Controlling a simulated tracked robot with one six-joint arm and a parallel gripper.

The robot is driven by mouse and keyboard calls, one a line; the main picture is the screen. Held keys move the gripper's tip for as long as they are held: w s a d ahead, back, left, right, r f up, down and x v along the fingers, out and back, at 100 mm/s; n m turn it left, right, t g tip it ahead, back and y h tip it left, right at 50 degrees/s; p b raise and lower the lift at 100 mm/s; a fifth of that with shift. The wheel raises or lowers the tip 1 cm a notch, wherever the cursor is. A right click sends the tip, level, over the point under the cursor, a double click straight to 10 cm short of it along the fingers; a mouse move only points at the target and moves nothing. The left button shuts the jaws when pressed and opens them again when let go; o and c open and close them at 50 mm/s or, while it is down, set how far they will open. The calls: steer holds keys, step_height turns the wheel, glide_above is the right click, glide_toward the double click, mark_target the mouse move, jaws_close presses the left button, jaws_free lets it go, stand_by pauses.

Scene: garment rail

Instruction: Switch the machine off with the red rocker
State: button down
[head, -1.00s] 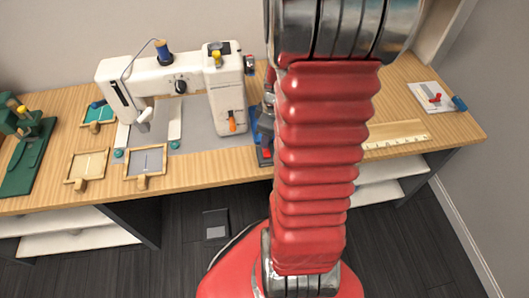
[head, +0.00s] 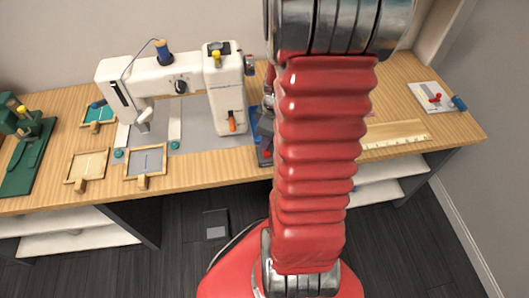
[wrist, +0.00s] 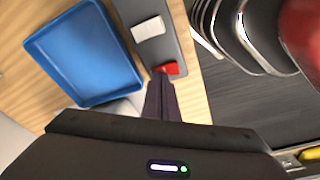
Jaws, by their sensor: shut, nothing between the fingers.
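The red rocker (wrist: 166,68) sits on a dark grey strip (wrist: 174,37), near a white rocker (wrist: 148,28), in the wrist view. My gripper (wrist: 160,78) is shut and empty. Its fingertips are right at the red rocker and overlap its lower left edge in the picture; I cannot tell whether they touch. In the head view the white sewing machine (head: 225,90) stands on the wooden table, left of my arm.
A blue tray (wrist: 88,55) lies beside the strip. A wooden ruler (head: 395,135) and a white board with a red knob (head: 432,97) lie to the right. Small wooden frames (head: 88,166) and a green device (head: 30,160) are at the left. The table's front edge is close to the strip.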

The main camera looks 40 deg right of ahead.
step_height(320, 180, up, 7)
stand_by(1.1)
steer(key=shift+s, duration=0.1)
stand_by(0.5)
steer(key=s+a+r+m+t, duration=0.2)
steer(key=a+r, duration=0.6)
steer(key=a, duration=0.4)
steer(key=s+a+r+m+t, duration=0.2)
steer(key=a+r+m, duration=0.1)
steer(key=a+r, duration=0.6)
steer(key=a, duration=0.2)
steer(key=shift+a+h, duration=0.4)
stand_by(0.4)
